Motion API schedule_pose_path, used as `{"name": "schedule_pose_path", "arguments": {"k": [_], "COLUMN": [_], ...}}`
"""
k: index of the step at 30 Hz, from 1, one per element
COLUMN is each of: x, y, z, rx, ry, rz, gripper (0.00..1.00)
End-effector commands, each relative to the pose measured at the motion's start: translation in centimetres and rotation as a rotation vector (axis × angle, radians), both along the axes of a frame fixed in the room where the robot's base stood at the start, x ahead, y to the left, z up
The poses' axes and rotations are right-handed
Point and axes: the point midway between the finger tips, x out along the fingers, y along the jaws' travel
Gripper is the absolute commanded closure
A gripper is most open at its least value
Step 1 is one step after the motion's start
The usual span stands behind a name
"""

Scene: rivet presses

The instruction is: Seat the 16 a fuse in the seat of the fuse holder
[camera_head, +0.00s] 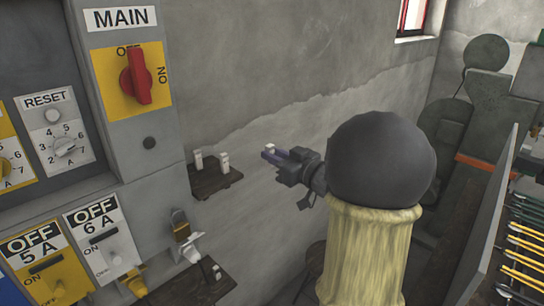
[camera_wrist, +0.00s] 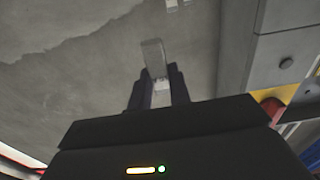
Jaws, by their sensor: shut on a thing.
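My gripper (camera_head: 272,155) is held out in front of the grey wall, right of the control cabinet. It is shut on a small pale fuse (camera_wrist: 153,58), which sticks out past the fingertips in the wrist view; its white end also shows in the head view (camera_head: 270,148). No rating can be read on it. What looks like the fuse holder (camera_head: 181,226), with dark, brown and white parts, is on the cabinet's side, lower left of my gripper and well apart from it. Its seat cannot be made out clearly.
A dark shelf (camera_head: 212,182) holds two small white pieces (camera_head: 223,162). A lower shelf (camera_head: 205,290) carries another white piece (camera_head: 216,271). The cabinet has a red MAIN switch (camera_head: 136,78) and several breakers. A rack of yellow-handled tools (camera_head: 525,242) stands at right. Air around my gripper is clear.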

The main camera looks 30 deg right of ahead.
Motion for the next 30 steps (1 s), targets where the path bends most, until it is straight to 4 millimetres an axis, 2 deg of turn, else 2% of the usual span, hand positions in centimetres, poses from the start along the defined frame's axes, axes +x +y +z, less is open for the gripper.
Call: {"name": "schedule_pose_path", "arguments": {"k": [8, 11, 14, 17, 21, 30], "x": [0.1, 0.6, 1.7, 3.1, 5.1, 7.5], "y": [0.1, 0.3, 0.8, 1.6, 3.1, 7.0], "z": [-0.2, -1.1, -3.0, -5.9, -10.8, -21.4], "rx": [0.001, 0.003, 0.006, 0.008, 0.010, 0.011], "ry": [0.000, 0.002, 0.005, 0.008, 0.008, 0.008], "rz": [0.002, 0.010, 0.029, 0.052, 0.078, 0.067], "gripper": [1.00, 1.00, 1.00, 1.00, 1.00, 1.00]}}
